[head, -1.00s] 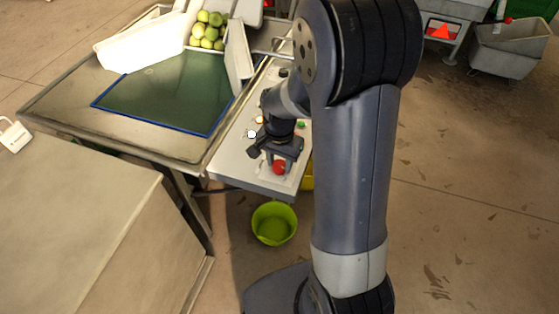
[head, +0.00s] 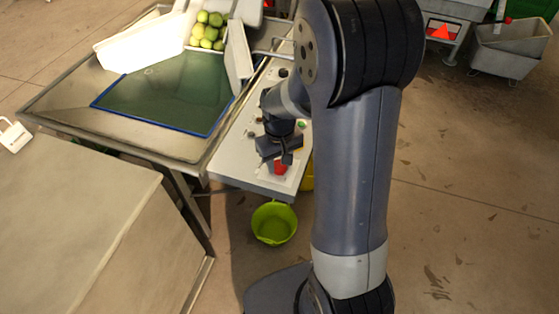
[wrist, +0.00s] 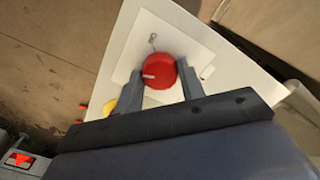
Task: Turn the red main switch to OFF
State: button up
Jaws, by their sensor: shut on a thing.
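The red main switch (head: 280,168) is a round red knob on a pale plate near the front end of the control panel (head: 238,174). It also shows in the wrist view (wrist: 158,72), with a white pointer mark on its lower left side. My gripper (head: 283,160) is over the knob. In the wrist view its two fingers (wrist: 159,80) sit on either side of the knob, shut on it. Small marks stand on the plate above and to the right of the knob; their lettering is too small to read.
A green bucket (head: 273,223) stands on the floor below the panel's end. A metal table with a dark green, blue-edged sheet (head: 165,95) is left of the panel. Green apples (head: 208,30) lie at the back. A large beige box (head: 75,225) fills the lower left.

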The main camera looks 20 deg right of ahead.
jog(key=shift+n, duration=2)
jog(key=o, duration=1)
notch_tip(320, 180, up, 11)
jog(key=shift+f+p, duration=0.1)
jog(key=shift+p, duration=0.35)
notch_tip(320, 180, down, 11)
jog(key=shift+b, duration=0.5)
